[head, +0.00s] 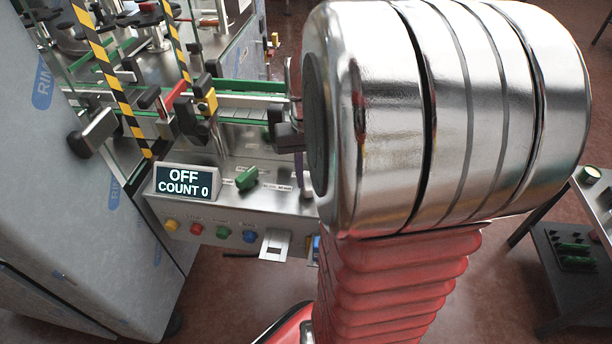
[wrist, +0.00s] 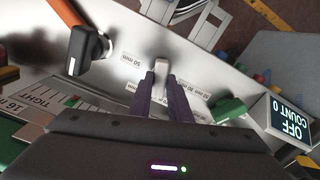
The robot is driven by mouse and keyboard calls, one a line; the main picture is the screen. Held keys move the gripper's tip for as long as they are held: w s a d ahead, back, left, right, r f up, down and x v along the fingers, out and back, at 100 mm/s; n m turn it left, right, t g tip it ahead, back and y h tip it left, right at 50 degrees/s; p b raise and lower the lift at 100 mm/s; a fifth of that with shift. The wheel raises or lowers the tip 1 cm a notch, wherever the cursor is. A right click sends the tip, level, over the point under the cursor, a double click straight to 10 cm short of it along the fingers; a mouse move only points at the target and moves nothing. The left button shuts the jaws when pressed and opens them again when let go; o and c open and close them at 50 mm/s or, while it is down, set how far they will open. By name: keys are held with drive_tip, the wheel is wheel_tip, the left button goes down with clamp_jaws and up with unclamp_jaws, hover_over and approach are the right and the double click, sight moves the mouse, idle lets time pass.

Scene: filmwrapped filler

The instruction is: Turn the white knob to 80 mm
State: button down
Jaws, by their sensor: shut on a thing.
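The white knob (wrist: 162,78) is between the two dark purple fingers of my gripper (wrist: 167,92) in the wrist view. The fingers are shut on it, and its pale end shows beyond them. Small printed mm labels (wrist: 131,60) stand on the panel around the knob. One reads like 50 mm; others are partly covered or too small to read. I cannot tell which label the knob points at. In the head view my arm hides most of the gripper, and a bit of a purple finger (head: 299,165) shows.
A green knob (head: 246,178) sits left of the gripper on the steel panel. The display (head: 183,182) reads OFF, COUNT 0. Coloured buttons (head: 222,233) line the panel's front. A black-ended handle (wrist: 90,46) on an orange rod stands close by in the wrist view.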

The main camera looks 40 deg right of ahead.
sight(307, 181)
drive_tip(key=n, duration=0.7)
drive_tip(key=shift+d, duration=0.15)
drive_tip(key=n, duration=0.7)
idle(0.4)
drive_tip(key=c, duration=1.6)
unclamp_jaws()
drive_tip(key=shift+c, duration=0.2)
drive_tip(key=shift+r, duration=0.15)
wheel_tip(307, 181, up, 13)
drive_tip(key=shift+r, duration=0.2)
